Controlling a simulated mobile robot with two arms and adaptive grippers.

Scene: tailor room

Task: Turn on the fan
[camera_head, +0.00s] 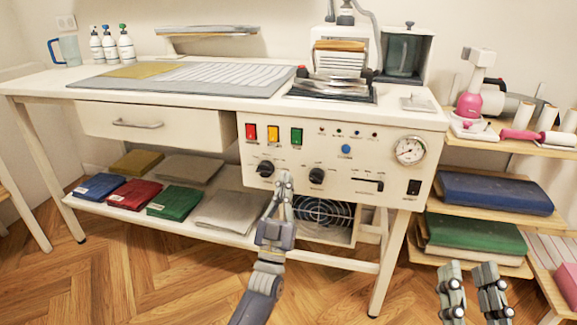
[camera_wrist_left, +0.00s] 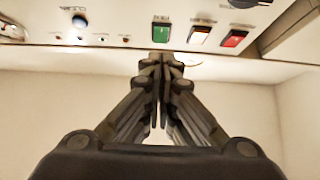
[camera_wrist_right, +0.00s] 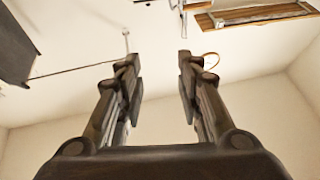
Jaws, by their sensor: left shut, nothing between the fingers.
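A round fan (camera_head: 322,211) sits behind a dark grille in a white box under the control panel (camera_head: 330,196). The panel carries a red switch (camera_head: 251,132), a yellow switch (camera_head: 273,134) and a green switch (camera_head: 297,136). The left wrist view also shows the green switch (camera_wrist_left: 160,32), the yellow switch (camera_wrist_left: 199,35) and the red switch (camera_wrist_left: 234,38). My left gripper (camera_head: 284,177) is shut and empty in front of the panel, below the switches. Its tips (camera_wrist_left: 160,58) appear near the green switch; contact is unclear. My right gripper (camera_head: 468,268) is open and empty at the lower right.
Folded cloths (camera_head: 174,202) lie on the lower shelf. A shelf rack (camera_head: 470,244) stands at the right.

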